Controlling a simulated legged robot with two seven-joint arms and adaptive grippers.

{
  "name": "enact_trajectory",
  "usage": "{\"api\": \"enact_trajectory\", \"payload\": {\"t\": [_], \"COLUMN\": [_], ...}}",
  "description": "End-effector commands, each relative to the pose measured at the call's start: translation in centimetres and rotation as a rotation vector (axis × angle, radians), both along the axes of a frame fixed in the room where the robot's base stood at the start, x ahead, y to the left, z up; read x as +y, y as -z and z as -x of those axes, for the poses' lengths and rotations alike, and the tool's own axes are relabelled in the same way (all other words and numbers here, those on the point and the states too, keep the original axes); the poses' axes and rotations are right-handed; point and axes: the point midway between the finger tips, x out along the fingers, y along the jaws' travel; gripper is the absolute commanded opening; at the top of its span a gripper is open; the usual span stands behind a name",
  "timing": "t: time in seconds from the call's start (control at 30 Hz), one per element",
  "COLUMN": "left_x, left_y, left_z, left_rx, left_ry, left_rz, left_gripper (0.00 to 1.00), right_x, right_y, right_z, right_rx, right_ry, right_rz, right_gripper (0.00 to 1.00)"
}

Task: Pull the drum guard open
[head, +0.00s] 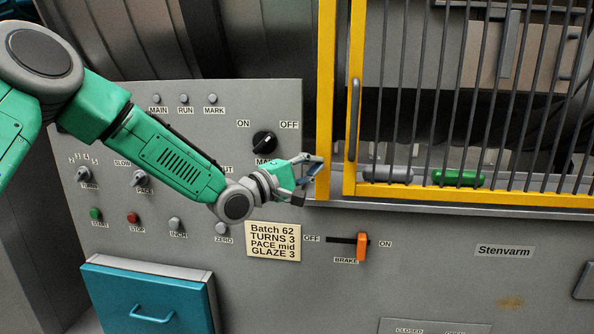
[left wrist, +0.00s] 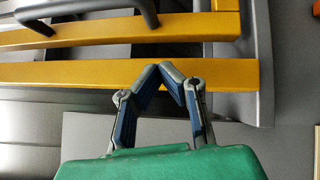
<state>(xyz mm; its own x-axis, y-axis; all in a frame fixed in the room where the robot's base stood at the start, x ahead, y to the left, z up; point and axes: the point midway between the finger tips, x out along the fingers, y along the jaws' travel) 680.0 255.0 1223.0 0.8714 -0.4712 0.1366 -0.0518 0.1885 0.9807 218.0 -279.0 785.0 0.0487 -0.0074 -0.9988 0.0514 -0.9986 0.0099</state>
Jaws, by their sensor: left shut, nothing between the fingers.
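The drum guard, a yellow frame with dark vertical bars (head: 353,178), covers the opening at the upper right. Its left edge stands beside a separate yellow post (head: 326,75), with a narrow grey gap between them. A dark upright handle (head: 354,120) is on the guard's left edge; part of it shows at the upper left of the left wrist view (left wrist: 148,12). My left gripper (head: 318,161) is at the foot of the post, left of and below the handle. In the left wrist view its fingertips (left wrist: 166,68) meet over the post, shut and empty. My right gripper is not in view.
A control panel with a black knob (head: 264,142) lies behind my left arm. An orange brake lever (head: 362,246) sticks out below the guard. A blue drawer (head: 143,300) is at the lower left. Grey and green cylinders (head: 459,177) lie behind the bars.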

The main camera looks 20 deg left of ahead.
Motion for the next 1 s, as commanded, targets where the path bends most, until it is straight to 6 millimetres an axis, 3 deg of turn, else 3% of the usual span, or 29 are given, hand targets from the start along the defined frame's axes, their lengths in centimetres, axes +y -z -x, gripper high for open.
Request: {"api": "enact_trajectory", "payload": {"t": [0.07, 0.3, 0.83, 1.0], "left_x": [-1.0, -3.8, -4.3, -5.8], "left_y": [-0.3, -0.9, -0.9, -0.8], "left_z": [-1.2, -1.8, -2.0, -2.3], "left_rx": [0.000, 0.000, 0.000, -0.001], "left_ry": [0.003, 0.001, 0.000, 0.003], "left_rz": [-0.002, 0.000, 0.001, 0.001], "left_gripper": [0.00, 0.00, 0.00, 0.00], "right_x": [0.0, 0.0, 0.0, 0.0], "right_y": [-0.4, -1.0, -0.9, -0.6], "right_z": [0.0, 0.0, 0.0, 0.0], "right_rx": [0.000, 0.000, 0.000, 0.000], "right_ry": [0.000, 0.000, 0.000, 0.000], "right_rz": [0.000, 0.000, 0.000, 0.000], "right_gripper": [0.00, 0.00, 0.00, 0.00]}}
